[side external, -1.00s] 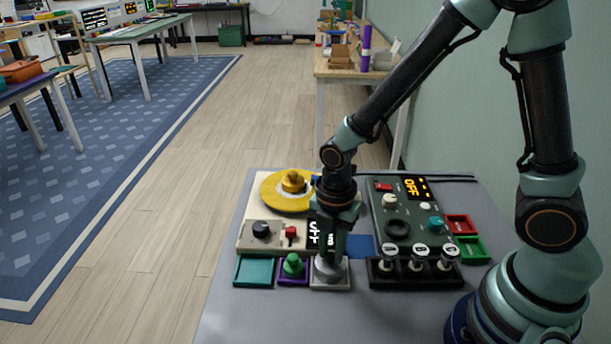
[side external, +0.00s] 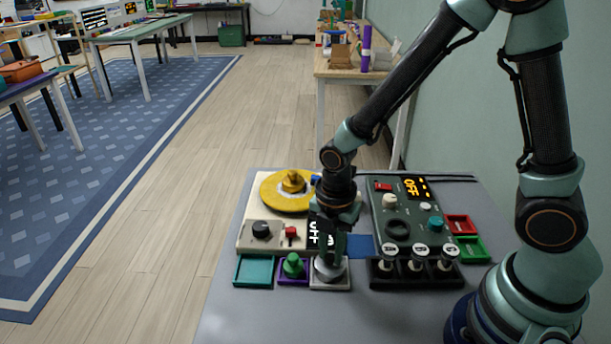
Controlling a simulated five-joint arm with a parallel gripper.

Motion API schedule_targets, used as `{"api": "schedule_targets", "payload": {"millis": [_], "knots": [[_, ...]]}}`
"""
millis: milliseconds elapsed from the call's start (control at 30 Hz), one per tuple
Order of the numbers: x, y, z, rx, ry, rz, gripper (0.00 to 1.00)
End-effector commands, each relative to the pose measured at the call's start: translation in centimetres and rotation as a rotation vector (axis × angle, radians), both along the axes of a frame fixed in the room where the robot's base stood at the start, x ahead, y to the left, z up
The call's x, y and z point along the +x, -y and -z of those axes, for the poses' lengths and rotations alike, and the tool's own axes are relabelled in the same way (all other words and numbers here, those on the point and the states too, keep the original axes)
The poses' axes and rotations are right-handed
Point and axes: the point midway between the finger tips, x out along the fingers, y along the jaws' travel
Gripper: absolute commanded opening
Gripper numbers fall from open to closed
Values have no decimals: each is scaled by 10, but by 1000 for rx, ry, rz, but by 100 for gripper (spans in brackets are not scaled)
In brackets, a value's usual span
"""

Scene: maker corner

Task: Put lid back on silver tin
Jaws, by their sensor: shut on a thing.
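A round silver piece (side external: 329,272) sits in a pale square tray (side external: 342,285) at the front middle of the table. My gripper (side external: 329,258) points down over it, with its fingertips shut on its upper part. The fingers hide the top of the silver piece, so I cannot tell whether it is the lid alone or a lid on the tin. It appears level and low in the tray. No other silver tin stands out in view.
Left of it are a purple tray with a green knobbed piece (side external: 293,265) and an empty teal tray (side external: 254,270). A black rack (side external: 386,282) with several lettered pieces stands close right. Behind are a yellow disc (side external: 279,198) and a dark control box (side external: 405,204).

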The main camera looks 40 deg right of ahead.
Motion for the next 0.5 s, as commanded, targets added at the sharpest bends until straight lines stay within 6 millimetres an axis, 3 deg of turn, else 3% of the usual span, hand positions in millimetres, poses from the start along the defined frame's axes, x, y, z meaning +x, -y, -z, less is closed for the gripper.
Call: {"api": "schedule_targets", "payload": {"millis": [300,333,400,500], "knots": [[0,0,0,0,0,0,0],[0,0,0,0,0,0,36],[0,0,0,0,0,0,60],[0,0,0,0,0,0,60]]}}
